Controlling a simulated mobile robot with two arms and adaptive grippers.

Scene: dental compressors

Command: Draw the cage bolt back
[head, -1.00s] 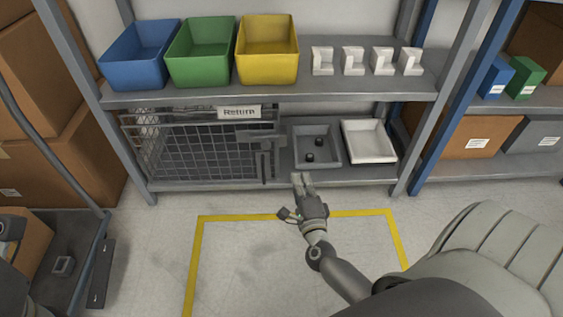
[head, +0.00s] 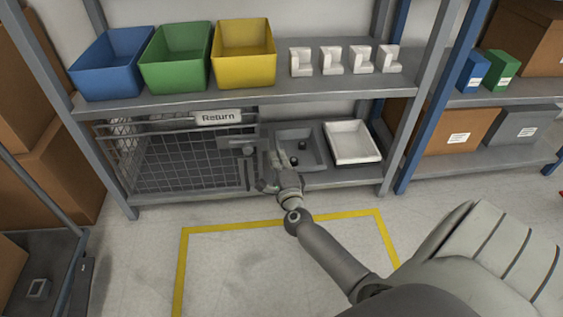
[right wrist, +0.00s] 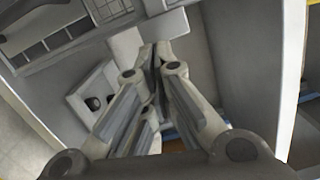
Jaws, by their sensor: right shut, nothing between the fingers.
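The wire-mesh cage (head: 180,160) stands on the lower shelf under a "Return" label (head: 218,117). Its grey bolt hardware (head: 240,146) is at the right end of the front, with an upright bar below it. My right gripper (head: 278,158) is just right of this hardware, in front of a grey tray. Its fingers are shut and empty; in the right wrist view the fingertips (right wrist: 155,62) come together. Part of the mesh (right wrist: 45,40) shows at the upper left there. Whether the fingers touch the bolt cannot be told. My left gripper is out of view.
The grey tray (head: 315,152) with small dark pieces and a white tray (head: 352,142) sit right of the cage. Blue, green and yellow bins (head: 245,55) and several white brackets stand on the shelf above. A shelf upright (head: 395,130) bounds the right side.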

